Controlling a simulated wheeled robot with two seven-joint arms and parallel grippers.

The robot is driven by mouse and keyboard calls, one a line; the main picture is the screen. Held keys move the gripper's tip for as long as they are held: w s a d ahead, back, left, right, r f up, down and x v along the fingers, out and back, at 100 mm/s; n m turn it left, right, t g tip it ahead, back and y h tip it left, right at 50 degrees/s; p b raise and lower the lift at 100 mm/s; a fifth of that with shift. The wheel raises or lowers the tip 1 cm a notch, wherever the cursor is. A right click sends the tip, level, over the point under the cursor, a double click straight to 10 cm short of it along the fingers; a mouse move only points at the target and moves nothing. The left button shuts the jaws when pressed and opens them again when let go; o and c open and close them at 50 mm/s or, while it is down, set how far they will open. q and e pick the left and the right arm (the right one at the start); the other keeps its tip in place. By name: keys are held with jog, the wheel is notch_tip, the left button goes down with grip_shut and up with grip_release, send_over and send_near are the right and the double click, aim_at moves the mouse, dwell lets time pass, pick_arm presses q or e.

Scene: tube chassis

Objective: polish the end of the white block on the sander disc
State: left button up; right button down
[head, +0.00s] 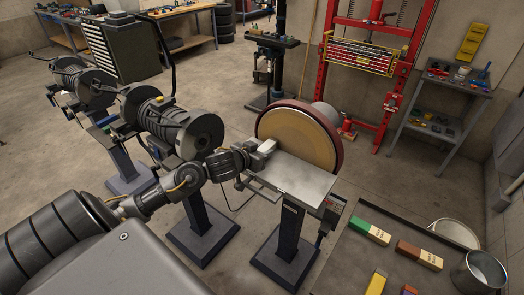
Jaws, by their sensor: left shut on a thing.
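The sander disc (300,140), a large tan face with a dark red rim, stands upright on a pedestal near the middle of the head view. Its flat grey rest table (295,182) sits in front of it. My left arm reaches in from the lower left, and my left gripper (257,152) is over the left edge of the rest table. It is shut on the small white block (267,146). The block's far end is close to the disc's lower left face; I cannot tell whether it touches. The fingers partly hide the block. My right gripper is not in view.
Bench grinders (190,130) on pedestals stand to the left. A red press frame (370,60) and grey shelf (437,105) stand behind.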

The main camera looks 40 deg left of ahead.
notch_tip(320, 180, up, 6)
jog(key=p, duration=0.6)
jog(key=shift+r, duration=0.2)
dwell(6.9)
